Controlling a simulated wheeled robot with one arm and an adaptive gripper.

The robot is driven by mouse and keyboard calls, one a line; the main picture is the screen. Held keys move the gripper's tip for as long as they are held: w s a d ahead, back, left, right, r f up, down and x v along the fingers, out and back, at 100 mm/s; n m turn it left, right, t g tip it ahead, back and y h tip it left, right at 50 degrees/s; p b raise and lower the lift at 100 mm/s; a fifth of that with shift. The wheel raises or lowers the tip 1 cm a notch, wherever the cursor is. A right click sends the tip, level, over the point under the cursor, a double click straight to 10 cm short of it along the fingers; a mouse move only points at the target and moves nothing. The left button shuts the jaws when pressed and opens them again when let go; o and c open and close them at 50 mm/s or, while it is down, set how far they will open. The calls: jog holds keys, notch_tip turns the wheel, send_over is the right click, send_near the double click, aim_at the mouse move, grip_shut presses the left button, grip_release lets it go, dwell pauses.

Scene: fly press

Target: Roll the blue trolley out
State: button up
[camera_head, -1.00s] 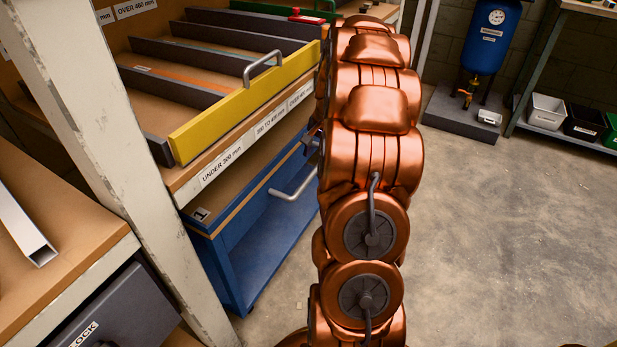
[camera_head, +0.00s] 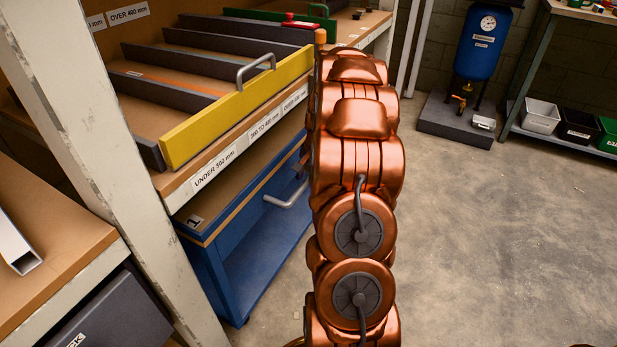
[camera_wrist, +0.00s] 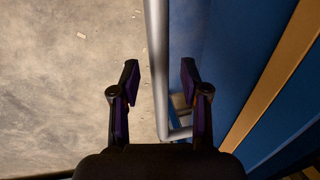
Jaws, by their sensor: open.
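The blue trolley (camera_head: 257,262) stands under the shelf, with a numbered label on its top left edge. Its grey bar handle (camera_head: 283,198) shows at its front, partly hidden behind my copper arm. In the wrist view the handle (camera_wrist: 156,55) runs between the two fingers of my gripper (camera_wrist: 160,80), with a gap visible on each side. The fingers are open and not closed on the bar. The blue trolley face (camera_wrist: 235,50) lies to the right there. My gripper is hidden behind my arm in the head view.
The shelf above holds a yellow-fronted divider tray (camera_head: 225,118). A white post (camera_head: 110,150) stands left of the trolley. Concrete floor (camera_head: 500,250) lies clear to the right. A blue tank (camera_head: 484,42) and several bins stand at the back right.

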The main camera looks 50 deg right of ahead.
grip_shut()
dwell(0.6)
